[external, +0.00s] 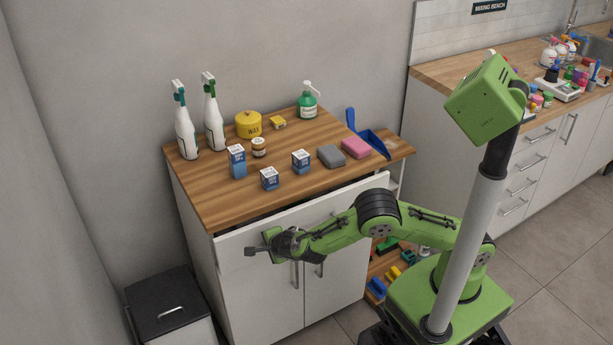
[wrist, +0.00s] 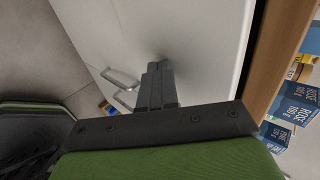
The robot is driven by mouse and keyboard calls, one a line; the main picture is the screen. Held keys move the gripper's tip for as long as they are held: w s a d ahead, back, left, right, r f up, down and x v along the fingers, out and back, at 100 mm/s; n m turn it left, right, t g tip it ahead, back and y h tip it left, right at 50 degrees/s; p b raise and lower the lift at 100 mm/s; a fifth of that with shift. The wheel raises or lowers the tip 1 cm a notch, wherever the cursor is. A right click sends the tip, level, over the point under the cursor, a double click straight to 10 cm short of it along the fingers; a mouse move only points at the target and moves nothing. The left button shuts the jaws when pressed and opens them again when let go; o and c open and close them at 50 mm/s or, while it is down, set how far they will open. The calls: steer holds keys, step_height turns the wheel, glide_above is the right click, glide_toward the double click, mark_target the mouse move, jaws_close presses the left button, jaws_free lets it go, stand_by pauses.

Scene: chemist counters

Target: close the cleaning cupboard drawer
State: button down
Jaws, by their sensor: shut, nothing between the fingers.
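The cleaning cupboard (external: 245,310) is white with a wooden top (external: 200,197). Its drawer front (external: 330,205) stands out a little at the top, with a dark gap under the worktop, so the drawer looks partly open. My gripper (external: 250,251) is shut and empty at the left part of the drawer front. In the wrist view the closed fingers (wrist: 158,70) point at a white panel (wrist: 190,35) and seem to be at or very near it; contact is not certain. The drawer's handle is not clearly visible; my arm covers part of the front.
Bottles (external: 185,133), boxes (external: 269,179), a yellow wax tin (external: 248,125), sponges (external: 356,147) and a blue dustpan (external: 375,143) stand on top. Two door handles (external: 295,274) are below the drawer. A black-lidded bin (external: 160,290) stands left; another counter (external: 550,150) stands right.

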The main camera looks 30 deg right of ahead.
steer(key=w+b, duration=0.1)
steer(key=w, duration=0.3)
steer(key=shift+w+f+b, duration=0.1)
steer(key=shift+w+b, duration=0.15)
steer(key=shift+b, duration=0.1)
steer(key=shift+r, duration=0.25)
steer(key=shift+w, duration=0.15)
